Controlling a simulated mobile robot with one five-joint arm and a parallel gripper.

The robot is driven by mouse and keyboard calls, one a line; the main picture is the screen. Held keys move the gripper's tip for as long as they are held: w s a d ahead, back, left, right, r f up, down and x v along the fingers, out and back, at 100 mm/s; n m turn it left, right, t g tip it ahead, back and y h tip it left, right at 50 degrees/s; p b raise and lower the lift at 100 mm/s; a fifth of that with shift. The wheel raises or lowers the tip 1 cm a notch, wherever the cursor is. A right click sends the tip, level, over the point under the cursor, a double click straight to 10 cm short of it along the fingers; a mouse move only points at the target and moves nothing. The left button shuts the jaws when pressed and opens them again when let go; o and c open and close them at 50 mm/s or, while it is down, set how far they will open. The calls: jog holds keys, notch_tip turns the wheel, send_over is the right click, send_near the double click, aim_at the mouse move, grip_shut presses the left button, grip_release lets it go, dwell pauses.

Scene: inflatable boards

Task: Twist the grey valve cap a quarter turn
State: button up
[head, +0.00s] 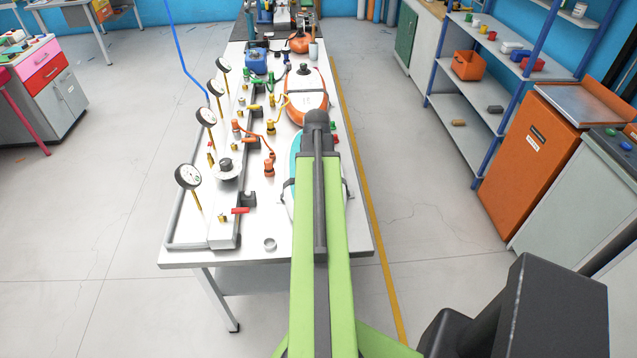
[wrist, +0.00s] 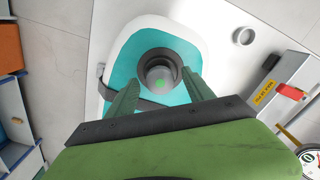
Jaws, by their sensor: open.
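In the wrist view the grey valve cap (wrist: 160,74) sits inside a dark round collar (wrist: 146,57) on a teal and white board (wrist: 188,42). A small green spot shows on the cap. My gripper (wrist: 160,88) is open, with one green finger on each side of the cap's near side. I cannot tell whether the fingers touch it. In the head view my arm covers the cap and gripper; only the board's left edge (head: 290,195) shows well.
A small grey cup (head: 270,244) stands on the bench (head: 350,235) near the board; it also shows in the wrist view (wrist: 243,36). Gauges on stalks (head: 188,177), a red-handled valve (head: 241,210) and an orange-rimmed board (head: 318,84) share the bench.

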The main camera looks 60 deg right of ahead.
notch_tip(320, 180, up, 18)
jog(key=p, duration=1.7)
jog(key=shift+f, duration=0.25)
